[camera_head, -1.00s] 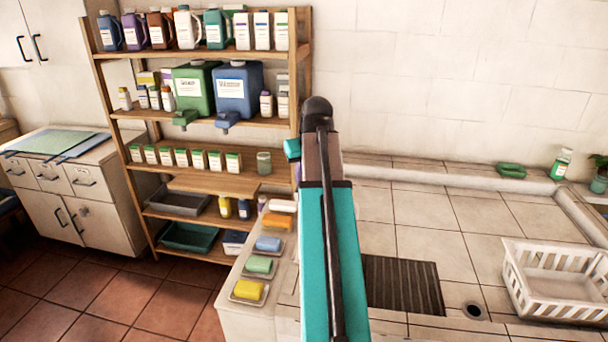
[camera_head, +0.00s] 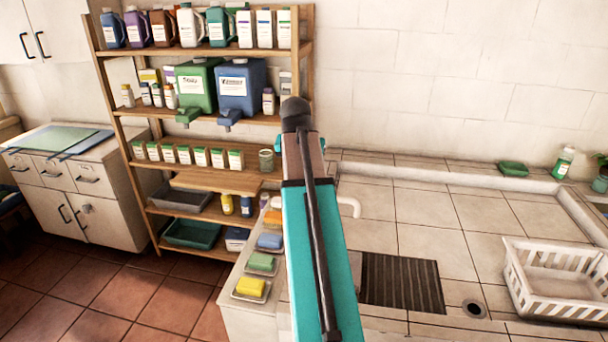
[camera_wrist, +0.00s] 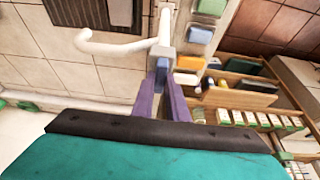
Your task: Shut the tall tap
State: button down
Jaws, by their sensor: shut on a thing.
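The tall tap is white; its curved spout (camera_head: 349,206) shows just right of my arm in the head view, and the rest of the tap is hidden behind my arm. In the wrist view the white spout (camera_wrist: 110,46) reaches left from the upright pipe, with a grey tap head (camera_wrist: 166,52) in front. My gripper (camera_wrist: 161,80) has purple fingers, shut on the tap's handle (camera_wrist: 161,66) at the tap head. The fingers cover much of the handle, so its exact angle is hard to tell. In the head view my gripper is hidden behind my arm.
A dark drain grate (camera_head: 400,282) and a white basket (camera_head: 556,272) lie on the tiled basin right of my arm. Several soaps, such as the yellow one (camera_head: 251,287), sit at the left edge. A wooden shelf (camera_head: 215,119) with bottles stands behind left.

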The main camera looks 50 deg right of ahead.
dwell(0.3)
jog(key=c, duration=1.7)
grip_release()
jog(key=shift+c, duration=0.2)
jog(key=shift+r, duration=0.2)
jog(key=p+v, duration=0.7)
jog(key=v, duration=0.6)
jog(key=shift+r, duration=0.25)
jog(key=shift+a, duration=0.1)
